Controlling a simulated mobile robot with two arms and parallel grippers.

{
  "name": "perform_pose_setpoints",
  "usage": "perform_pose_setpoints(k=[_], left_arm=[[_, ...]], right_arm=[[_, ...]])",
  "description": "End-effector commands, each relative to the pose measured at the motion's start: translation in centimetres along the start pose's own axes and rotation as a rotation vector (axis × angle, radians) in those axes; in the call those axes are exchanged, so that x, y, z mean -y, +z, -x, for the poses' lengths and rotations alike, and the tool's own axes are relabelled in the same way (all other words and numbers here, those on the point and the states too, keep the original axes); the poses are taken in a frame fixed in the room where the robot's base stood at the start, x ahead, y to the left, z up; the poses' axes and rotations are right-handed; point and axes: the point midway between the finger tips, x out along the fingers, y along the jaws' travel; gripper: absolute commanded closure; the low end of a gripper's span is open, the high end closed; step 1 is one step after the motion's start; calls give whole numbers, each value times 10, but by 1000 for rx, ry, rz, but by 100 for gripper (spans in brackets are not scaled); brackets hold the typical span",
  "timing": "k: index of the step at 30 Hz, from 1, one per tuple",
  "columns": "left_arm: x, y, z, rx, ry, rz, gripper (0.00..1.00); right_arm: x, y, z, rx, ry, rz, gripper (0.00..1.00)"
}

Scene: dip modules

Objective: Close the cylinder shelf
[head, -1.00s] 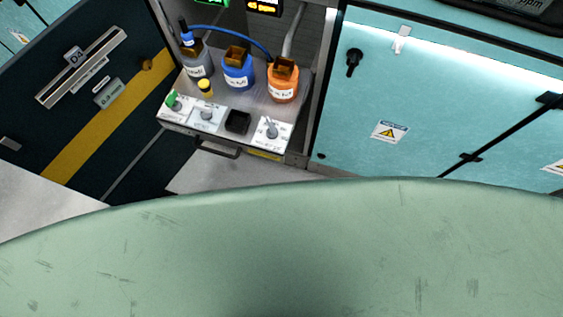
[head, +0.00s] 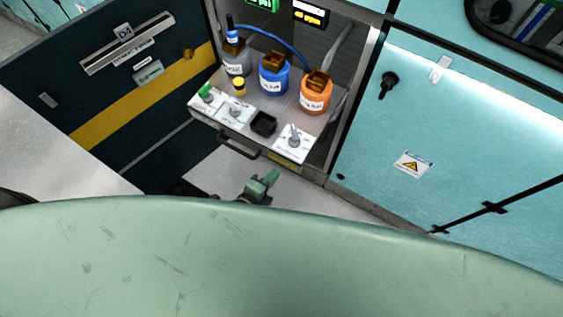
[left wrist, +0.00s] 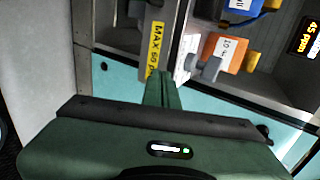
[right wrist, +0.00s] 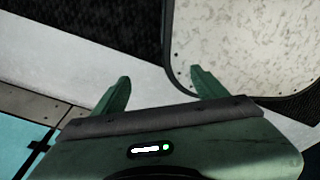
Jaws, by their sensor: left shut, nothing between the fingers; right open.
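The cylinder shelf (head: 215,112) is pulled out of its bay, with a dark handle (head: 238,147) on its front. On it stand a grey bottle (head: 236,62), a blue bottle (head: 273,78) and an orange bottle (head: 316,95). My left gripper (head: 268,183) is shut and empty, below and in front of the shelf, apart from the handle in the head view. In the left wrist view its closed fingers (left wrist: 161,88) point toward the yellow label (left wrist: 155,48) on the shelf front. My right gripper (right wrist: 156,92) is open and empty, away from the shelf.
A dark door (head: 120,90) with a yellow stripe stands open at left. Closed teal cabinet doors (head: 440,140) are at right. My green body covers the lower head view. A pale speckled panel (right wrist: 240,40) lies beyond my right gripper.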

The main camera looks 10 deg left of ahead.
Motion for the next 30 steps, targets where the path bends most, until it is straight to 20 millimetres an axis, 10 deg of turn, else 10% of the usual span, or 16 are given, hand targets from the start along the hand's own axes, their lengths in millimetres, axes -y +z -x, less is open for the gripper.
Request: perform_pose_setpoints(k=[9,30], left_arm=[[18,0,-41,-1,-1,0,100],[26,0,-58,-1,-2,0,100]], right_arm=[[-7,2,8,3,8,4,27],[-9,6,5,9,10,5,27]])
